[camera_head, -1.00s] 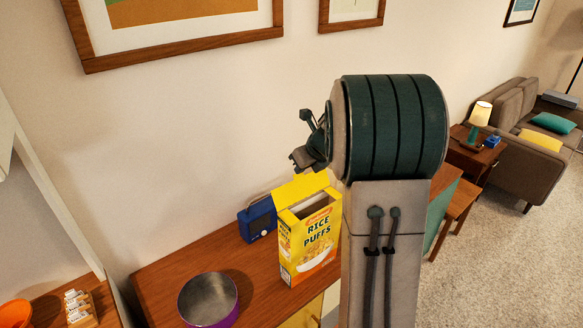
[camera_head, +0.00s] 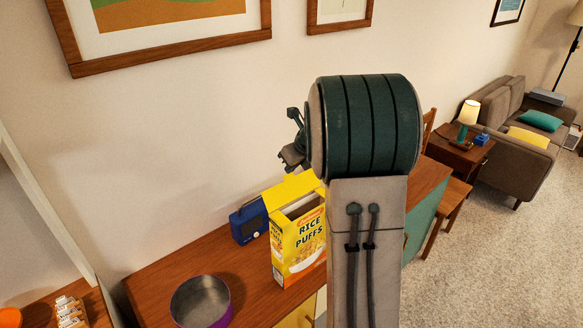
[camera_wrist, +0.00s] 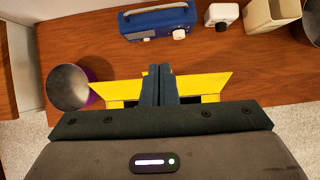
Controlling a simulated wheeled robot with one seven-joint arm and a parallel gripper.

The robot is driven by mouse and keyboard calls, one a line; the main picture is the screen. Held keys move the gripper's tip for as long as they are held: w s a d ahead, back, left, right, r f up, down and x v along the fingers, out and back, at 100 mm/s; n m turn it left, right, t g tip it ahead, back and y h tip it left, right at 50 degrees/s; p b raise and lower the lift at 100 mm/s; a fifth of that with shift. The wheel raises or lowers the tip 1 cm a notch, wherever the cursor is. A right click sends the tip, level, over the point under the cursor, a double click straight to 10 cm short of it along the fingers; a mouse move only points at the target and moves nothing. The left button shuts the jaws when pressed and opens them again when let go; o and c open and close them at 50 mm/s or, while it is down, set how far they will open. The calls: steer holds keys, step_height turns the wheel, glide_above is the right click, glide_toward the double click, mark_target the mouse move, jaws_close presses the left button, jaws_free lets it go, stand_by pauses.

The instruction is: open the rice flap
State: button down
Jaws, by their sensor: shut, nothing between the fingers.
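The yellow Rice Puffs box (camera_head: 299,242) stands upright on the wooden hutch top. Its rear flap (camera_head: 291,188) stands up and leans back, and the box top looks open at least in part. In the wrist view the yellow flap (camera_wrist: 205,85) spreads out beyond my fingers. My gripper (camera_wrist: 160,70) is shut and empty, its fingertips over the middle of the flap. I cannot tell whether the fingertips touch the flap.
A metal bowl with a purple outside (camera_head: 201,301) stands left of the box. A blue radio (camera_head: 249,222) is behind it. In the wrist view a white device (camera_wrist: 221,15) and a cream container (camera_wrist: 268,14) stand further right. Bare wood (camera_wrist: 105,55) lies between bowl and radio.

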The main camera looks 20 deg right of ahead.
steer(key=shift+r, duration=0.5)
steer(key=shift+s+d+r, duration=0.15)
steer(key=shift+s+r, duration=0.15)
steer(key=shift+s, duration=0.1)
steer(key=w+a+r+b, duration=0.1)
steer(key=w+r, duration=0.3)
steer(key=r, duration=0.3)
steer(key=shift+w+a+r, duration=0.25)
steer(key=shift+w+r, duration=0.15)
